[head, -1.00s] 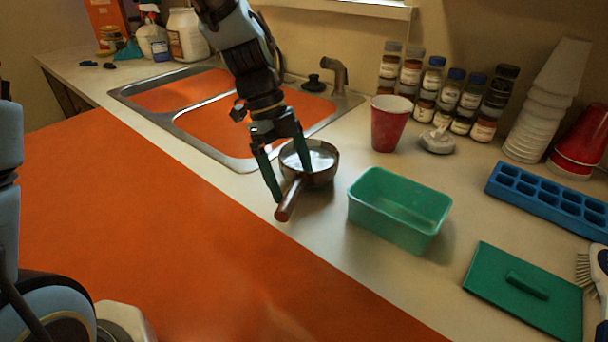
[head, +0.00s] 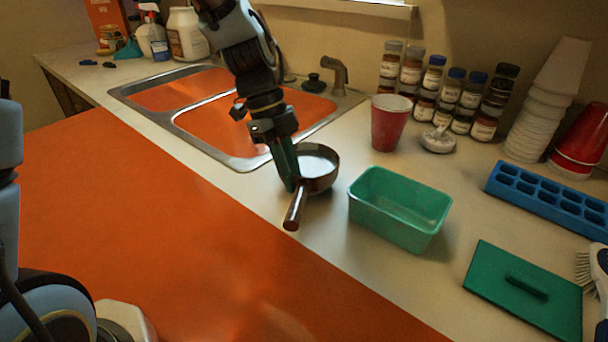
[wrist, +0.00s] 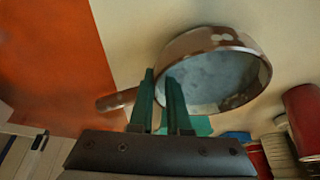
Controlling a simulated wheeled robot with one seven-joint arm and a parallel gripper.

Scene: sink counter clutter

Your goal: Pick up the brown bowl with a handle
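The brown bowl with a handle (head: 324,180) is on the counter between the sink and the green tub. Its inside is pale, and its handle (head: 295,210) points toward the counter's front edge. My gripper (head: 291,183) is at the bowl's left side, close to where the handle joins. Its green fingers are close together, with the bowl's wall between them. In the wrist view, the bowl (wrist: 215,40) is just beyond the fingertips (wrist: 160,76). One finger overlaps the bowl's inside and the other crosses the handle's root. The exact contact is partly hidden.
A green tub (head: 398,222) stands right of the bowl, with a red cup (head: 390,124) behind it. The sink (head: 240,163) is to the left. A green lid (head: 525,300), blue tray (head: 550,198), spice jars (head: 448,95) and stacked cups (head: 545,105) fill the right side.

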